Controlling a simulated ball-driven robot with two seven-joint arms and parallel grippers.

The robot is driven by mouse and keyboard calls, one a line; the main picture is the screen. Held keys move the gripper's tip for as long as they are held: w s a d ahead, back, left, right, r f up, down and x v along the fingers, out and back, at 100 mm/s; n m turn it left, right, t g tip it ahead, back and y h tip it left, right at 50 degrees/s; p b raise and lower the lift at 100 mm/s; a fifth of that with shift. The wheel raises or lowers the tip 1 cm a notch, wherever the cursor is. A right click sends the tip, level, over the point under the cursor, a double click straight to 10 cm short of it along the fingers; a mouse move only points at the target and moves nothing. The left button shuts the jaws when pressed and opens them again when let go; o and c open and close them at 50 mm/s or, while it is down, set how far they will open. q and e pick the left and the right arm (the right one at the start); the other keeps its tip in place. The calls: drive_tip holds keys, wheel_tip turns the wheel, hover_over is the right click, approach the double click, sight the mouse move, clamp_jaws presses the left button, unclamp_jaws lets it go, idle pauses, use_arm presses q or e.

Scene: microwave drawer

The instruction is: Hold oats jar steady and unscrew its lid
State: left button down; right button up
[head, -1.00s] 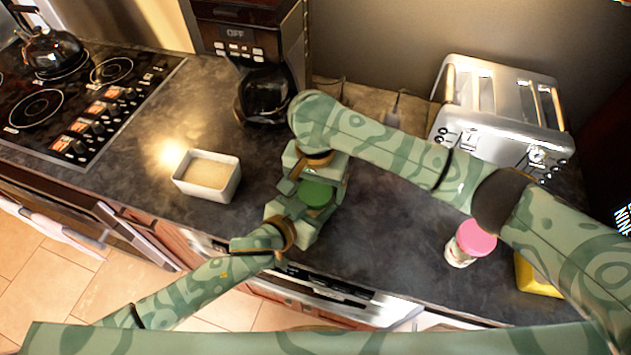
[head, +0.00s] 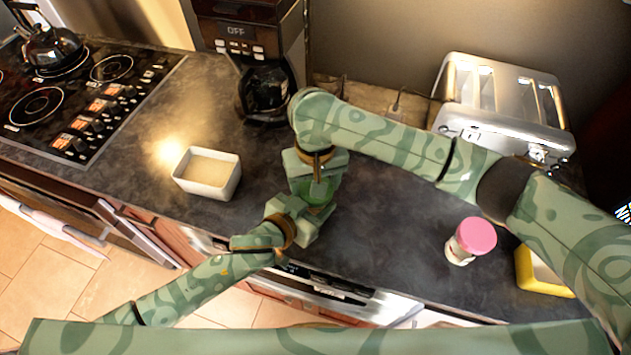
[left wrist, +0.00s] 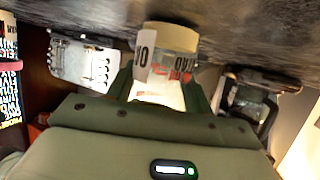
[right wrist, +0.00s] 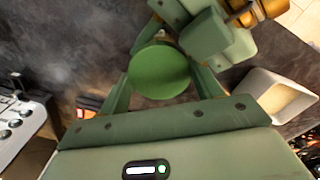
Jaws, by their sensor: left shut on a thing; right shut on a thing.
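The oats jar (left wrist: 167,75) has a lettered label and appears upside down in the left wrist view. My left gripper (head: 308,214) is shut on its body. The jar's base looks close to the dark counter; contact is unclear. The round green lid (right wrist: 160,71) sits between the fingers of my right gripper (head: 317,190), which is shut on it from above. The grippers meet at the jar and hide most of it in the head view. I cannot tell whether the lid is loose.
A white dish (head: 228,183) stands left of the grippers, with a coffee maker (head: 250,50) behind. A pink-lidded jar (head: 462,247), yellow container (head: 526,269) and toaster (head: 485,130) are at right. The stove (head: 60,110) is far left. The counter's front edge is close to the grippers.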

drive_tip(key=o, duration=1)
drive_tip(key=shift+o, duration=0.4)
drive_tip(key=shift+s+a, duration=0.1)
